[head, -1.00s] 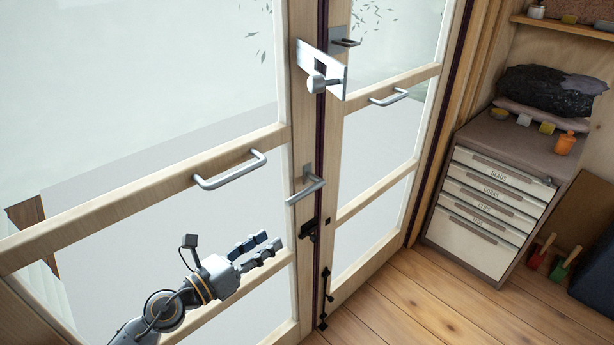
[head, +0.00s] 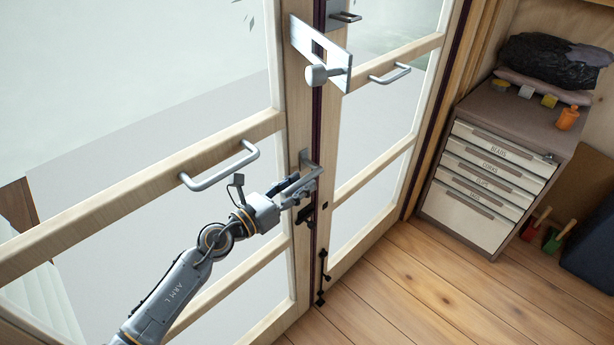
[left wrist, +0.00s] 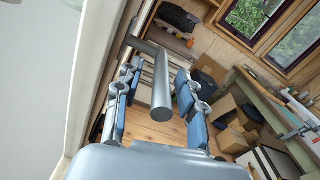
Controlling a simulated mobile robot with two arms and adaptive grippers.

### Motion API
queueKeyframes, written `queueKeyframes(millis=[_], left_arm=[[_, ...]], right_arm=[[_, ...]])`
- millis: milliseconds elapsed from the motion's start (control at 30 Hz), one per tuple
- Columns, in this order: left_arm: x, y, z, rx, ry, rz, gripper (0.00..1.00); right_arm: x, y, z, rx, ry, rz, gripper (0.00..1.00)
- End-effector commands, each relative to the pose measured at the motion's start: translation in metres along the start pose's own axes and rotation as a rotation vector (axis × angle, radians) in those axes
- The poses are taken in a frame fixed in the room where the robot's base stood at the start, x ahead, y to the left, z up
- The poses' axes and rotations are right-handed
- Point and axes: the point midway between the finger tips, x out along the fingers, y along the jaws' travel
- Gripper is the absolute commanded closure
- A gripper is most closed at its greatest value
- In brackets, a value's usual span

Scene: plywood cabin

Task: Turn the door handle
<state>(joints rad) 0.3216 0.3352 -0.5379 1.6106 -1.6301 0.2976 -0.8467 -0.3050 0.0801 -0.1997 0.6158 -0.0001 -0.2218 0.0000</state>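The grey metal lever door handle (head: 312,174) sits on the edge of the left glazed door (head: 296,130). My left gripper (head: 298,187) has reached the lever in the head view, and its fingers partly cover it. In the left wrist view, the lever (left wrist: 161,88) lies between the two blue-padded fingers of my left gripper (left wrist: 157,80). The fingers are apart, with a gap showing on both sides of the lever. The lever looks about level. My right gripper is not in view.
A pull bar (head: 222,168) on the left door is close to my left wrist. A latch plate with a knob (head: 318,74) sits above, and another pull bar (head: 390,74) is on the right door. A drawer cabinet (head: 488,180) stands at right. The floor (head: 430,285) before it is clear.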

Motion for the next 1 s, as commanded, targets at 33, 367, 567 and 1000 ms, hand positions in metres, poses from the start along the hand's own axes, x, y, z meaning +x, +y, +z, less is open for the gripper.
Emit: queueKeyframes(millis=[33, 367, 567, 1000], left_arm=[[0.009, -0.001, 0.001, -0.001, -0.001, -0.001, 0.61], [0.03, 0.0, 0.0, -0.001, 0.0, 0.0, 0.61], [0.03, 0.0, 0.0, 0.0, 0.0, 0.0, 0.61], [0.03, 0.0, -0.001, -0.001, 0.0, 0.0, 1.0]], right_arm=[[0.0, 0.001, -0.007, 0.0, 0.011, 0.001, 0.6], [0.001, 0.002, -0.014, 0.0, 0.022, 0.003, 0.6], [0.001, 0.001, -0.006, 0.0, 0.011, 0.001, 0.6], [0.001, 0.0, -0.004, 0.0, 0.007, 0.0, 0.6]])
